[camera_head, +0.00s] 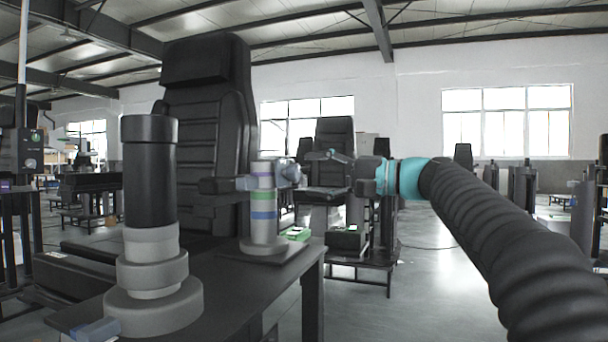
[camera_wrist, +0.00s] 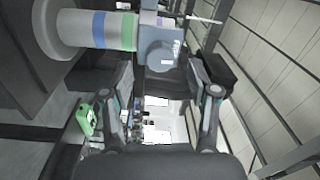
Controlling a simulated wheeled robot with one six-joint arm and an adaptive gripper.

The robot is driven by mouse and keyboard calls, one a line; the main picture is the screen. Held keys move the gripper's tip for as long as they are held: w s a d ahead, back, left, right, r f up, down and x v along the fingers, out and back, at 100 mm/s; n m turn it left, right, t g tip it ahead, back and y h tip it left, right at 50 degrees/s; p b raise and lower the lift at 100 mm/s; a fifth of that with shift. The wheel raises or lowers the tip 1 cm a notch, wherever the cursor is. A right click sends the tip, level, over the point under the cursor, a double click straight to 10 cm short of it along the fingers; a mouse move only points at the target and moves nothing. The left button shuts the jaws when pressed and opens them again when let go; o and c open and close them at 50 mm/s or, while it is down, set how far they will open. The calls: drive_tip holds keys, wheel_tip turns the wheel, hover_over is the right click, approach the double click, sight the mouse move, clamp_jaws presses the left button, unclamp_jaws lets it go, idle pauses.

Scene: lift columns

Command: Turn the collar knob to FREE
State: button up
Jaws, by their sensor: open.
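A light grey lift column with purple, green and blue bands (camera_head: 264,212) stands upright on the dark table; its blue and green bands also show in the wrist view (camera_wrist: 98,30). A blue-grey collar (camera_head: 246,183) clamps round its upper part. The round collar knob (camera_head: 290,172) sticks out on its right side, facing my gripper.
A larger black and grey column (camera_head: 150,190) stands front left on the table (camera_head: 240,300). A black seat (camera_head: 205,110) is behind the table. A green item (camera_head: 296,233) lies beyond the banded column. Open floor (camera_head: 430,285) is to the right.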

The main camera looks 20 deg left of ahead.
drive_tip(key=d, duration=0.8)
drive_tip(key=shift+s+d+f, duration=0.15)
drive_tip(key=shift+s+d, duration=0.1)
drive_tip(key=shift+s, duration=0.05)
drive_tip(key=shift+w, duration=0.1)
drive_tip(key=w+d+f+m+t+h, duration=0.1)
drive_tip(key=w+f+m+h, duration=0.1)
drive_tip(key=f, duration=0.5)
drive_tip(key=w+d+f+m+t+h, duration=0.1)
drive_tip(key=w+f+t+h, duration=0.15)
drive_tip(key=f, duration=0.45)
drive_tip(key=s+d+f+h, duration=0.3)
drive_tip(key=d+f+h, duration=0.1)
drive_tip(key=f, duration=0.5)
drive_tip(key=s+d+f+h+p, duration=0.1)
drive_tip(key=s+d+f+h, duration=0.2)
drive_tip(key=s+d, duration=0.3)
drive_tip(key=s+d+f+n+h+p, duration=0.1)
drive_tip(key=s+d+f, duration=0.5)
drive_tip(key=s, duration=0.8)
drive_tip(key=s+d+f+n+h+p, duration=0.1)
drive_tip(key=s+d+f+h, duration=0.4)
drive_tip(key=s, duration=0.5)
drive_tip(key=shift+s+d+f+h+p, duration=0.25)
drive_tip(key=shift+s+d+h+p, duration=0.15)
drive_tip(key=shift+p, duration=0.4)
